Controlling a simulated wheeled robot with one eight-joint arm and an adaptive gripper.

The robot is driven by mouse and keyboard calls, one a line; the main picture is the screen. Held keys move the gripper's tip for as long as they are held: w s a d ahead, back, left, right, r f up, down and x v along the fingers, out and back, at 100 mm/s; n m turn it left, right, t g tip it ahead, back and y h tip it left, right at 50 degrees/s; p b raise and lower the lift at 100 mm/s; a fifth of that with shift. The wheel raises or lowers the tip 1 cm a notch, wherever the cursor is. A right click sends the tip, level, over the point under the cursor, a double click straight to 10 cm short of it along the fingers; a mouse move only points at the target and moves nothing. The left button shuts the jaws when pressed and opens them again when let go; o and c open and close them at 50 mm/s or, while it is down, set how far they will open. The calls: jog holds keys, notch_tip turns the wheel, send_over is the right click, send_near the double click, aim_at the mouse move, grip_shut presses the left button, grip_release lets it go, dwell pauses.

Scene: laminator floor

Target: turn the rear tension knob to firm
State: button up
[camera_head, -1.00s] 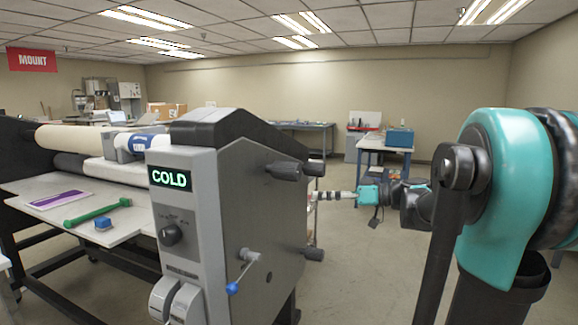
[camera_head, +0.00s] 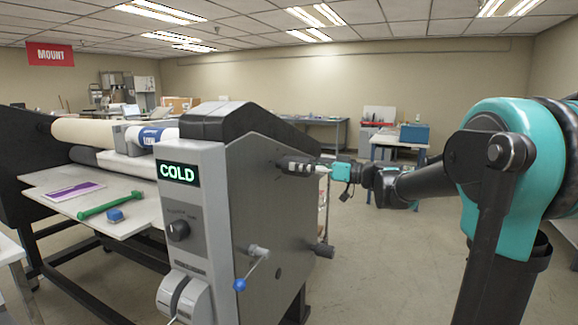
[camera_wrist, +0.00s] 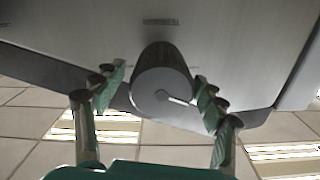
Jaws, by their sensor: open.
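In the wrist view a dark round knob (camera_wrist: 162,88) sticks out of the grey laminator side panel (camera_wrist: 235,45). Its face carries a pale pointer line slanting down to the right. My gripper (camera_wrist: 160,95) is open, with one green-padded finger on each side of the knob. The right finger looks very close to it; I cannot tell whether it touches. In the head view my gripper (camera_head: 290,167) is at the upper side of the laminator (camera_head: 250,200) and covers the upper knobs there. Which upper knob lies between the fingers is hard to tell.
A lower side knob (camera_head: 322,250) and a blue-tipped crank lever (camera_head: 250,268) stick out below. The front panel shows a COLD display (camera_head: 178,173) and a dial (camera_head: 178,230). A green tool (camera_head: 110,205) lies on the feed table (camera_head: 60,205). Floor to the right is open.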

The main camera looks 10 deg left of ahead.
jog(key=shift+x, duration=2.4)
jog(key=c, duration=1.2)
jog(key=shift+o, duration=0.2)
